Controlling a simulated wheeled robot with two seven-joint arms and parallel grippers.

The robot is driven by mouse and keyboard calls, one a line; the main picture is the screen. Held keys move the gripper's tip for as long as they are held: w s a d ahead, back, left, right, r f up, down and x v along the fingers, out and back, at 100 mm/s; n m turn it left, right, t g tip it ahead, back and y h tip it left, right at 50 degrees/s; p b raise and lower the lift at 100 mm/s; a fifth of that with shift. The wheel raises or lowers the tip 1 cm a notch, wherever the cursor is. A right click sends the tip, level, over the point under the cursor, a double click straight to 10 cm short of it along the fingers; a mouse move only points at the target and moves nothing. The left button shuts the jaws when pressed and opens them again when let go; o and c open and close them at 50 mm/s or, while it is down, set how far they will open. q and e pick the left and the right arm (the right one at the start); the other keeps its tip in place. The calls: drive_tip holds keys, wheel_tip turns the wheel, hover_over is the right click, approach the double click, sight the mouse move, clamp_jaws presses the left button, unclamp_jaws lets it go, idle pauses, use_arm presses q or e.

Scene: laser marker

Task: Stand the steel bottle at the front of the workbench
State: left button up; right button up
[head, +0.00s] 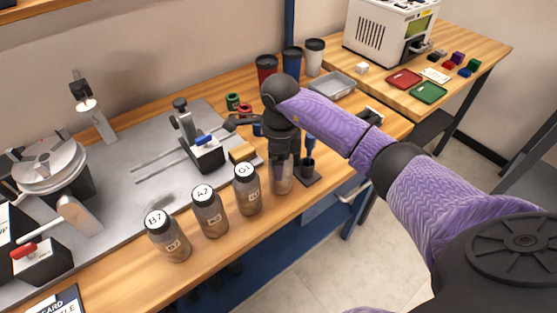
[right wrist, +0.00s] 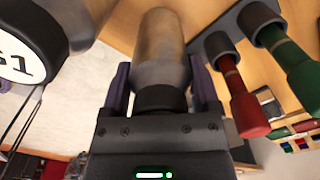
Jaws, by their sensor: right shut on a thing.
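The steel bottle (head: 283,180) is upright near the front edge of the workbench (head: 225,253). It is just right of a row of three labelled bottles. My right gripper (head: 284,158) comes down from above and is shut on its upper part. In the right wrist view the bottle (right wrist: 162,48) lies between the two fingers (right wrist: 160,90), its dark cap towards the palm. I cannot tell whether its base touches the bench top. My left gripper is not in view.
Labelled bottles B7 (head: 171,245), A2 (head: 209,216) and a third (head: 247,192) stand along the front edge. A dark stand (head: 308,175) is close right of the steel bottle. A metal plate (head: 140,212) with fixtures lies behind. Red (head: 266,68), blue and white tumblers stand at the back.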

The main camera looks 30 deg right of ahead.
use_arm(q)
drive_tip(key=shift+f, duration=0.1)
use_arm(e)
drive_tip(key=shift+f, duration=0.1)
drive_tip(key=o, duration=1)
drive_tip(key=shift+o, duration=1)
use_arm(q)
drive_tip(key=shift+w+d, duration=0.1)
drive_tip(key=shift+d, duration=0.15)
use_arm(e)
drive_tip(key=shift+r, duration=0.25)
wheel_tip(320, 180, up, 11)
drive_tip(key=p, duration=0.3)
drive_tip(key=shift+r, duration=0.15)
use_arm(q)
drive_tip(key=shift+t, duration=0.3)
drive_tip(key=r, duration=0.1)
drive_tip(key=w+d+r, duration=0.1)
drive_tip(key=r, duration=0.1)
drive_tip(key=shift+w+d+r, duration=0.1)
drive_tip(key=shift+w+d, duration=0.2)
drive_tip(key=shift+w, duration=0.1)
use_arm(e)
drive_tip(key=shift+r, duration=0.25)
